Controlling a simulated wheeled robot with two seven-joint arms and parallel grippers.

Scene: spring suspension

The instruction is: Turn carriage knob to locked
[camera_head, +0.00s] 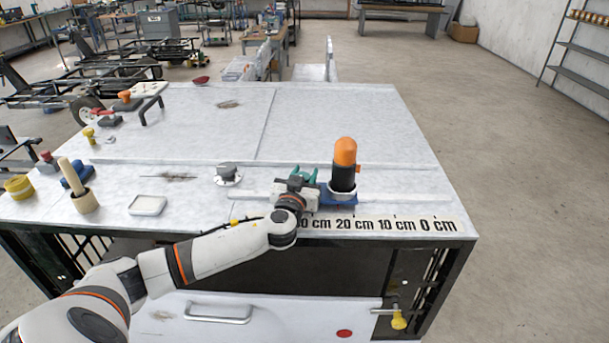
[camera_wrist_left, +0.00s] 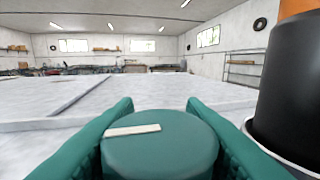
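The carriage is a blue base (camera_head: 338,197) on the scale rail, carrying a black cylinder (camera_head: 344,178) with an orange rounded top. The cylinder stands close at the right in the left wrist view (camera_wrist_left: 291,92). The carriage knob (camera_wrist_left: 160,150) is a round teal knob with a pale line on top, lying nearly level and toward the knob's left side. My left gripper (camera_head: 304,175) is at the carriage's left side. Its teal fingers (camera_wrist_left: 162,118) lie against both sides of the knob, shut on it. In the head view the gripper hides the knob. My right gripper is out of view.
A centimetre scale (camera_head: 390,225) runs along the table's front edge. A grey knob on a round plate (camera_head: 228,175) stands left of the gripper. A wooden-handled tool in a cup (camera_head: 84,200) and a white dish (camera_head: 148,205) are further left. The table's back right is clear.

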